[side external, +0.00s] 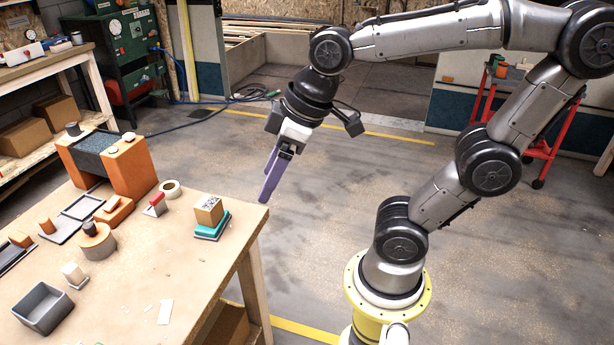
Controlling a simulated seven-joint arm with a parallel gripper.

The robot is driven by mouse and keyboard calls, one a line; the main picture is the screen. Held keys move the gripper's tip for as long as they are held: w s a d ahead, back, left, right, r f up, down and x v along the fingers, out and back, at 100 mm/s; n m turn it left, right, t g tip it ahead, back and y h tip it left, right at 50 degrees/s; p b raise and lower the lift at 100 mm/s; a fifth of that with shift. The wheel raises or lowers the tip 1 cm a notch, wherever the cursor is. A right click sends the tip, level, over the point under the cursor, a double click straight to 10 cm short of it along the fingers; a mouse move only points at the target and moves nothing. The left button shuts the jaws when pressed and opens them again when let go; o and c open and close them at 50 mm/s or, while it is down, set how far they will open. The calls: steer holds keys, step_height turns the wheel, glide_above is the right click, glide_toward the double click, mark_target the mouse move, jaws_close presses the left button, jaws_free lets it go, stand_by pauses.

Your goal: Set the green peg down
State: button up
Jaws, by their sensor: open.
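I cannot make out a green peg in the side external view. My gripper (267,182) has purple fingers that point down, just off the table's right back corner. The fingers overlap in this view, the jaws are open, and no object shows between them. The wooden table (135,285) carries several small parts. A teal block (212,227) lies near its right edge, under a small brown box (208,211).
An orange bridge with a dark grey top (128,166) stands at the table's back. A tape roll (170,188), a red-handled piece (156,203), an orange round piece (98,245), a white peg (72,272) and a grey bin (42,309) stand around. The table's front middle is mostly clear.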

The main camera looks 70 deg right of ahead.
steer(key=s+d+f+m+h, duration=0.1)
steer(key=s+d+m, duration=0.2)
steer(key=s, duration=0.2)
steer(key=shift+s+f+t, duration=0.3)
steer(key=shift+f+t, duration=0.05)
steer(key=shift+t, duration=0.05)
stand_by(0.8)
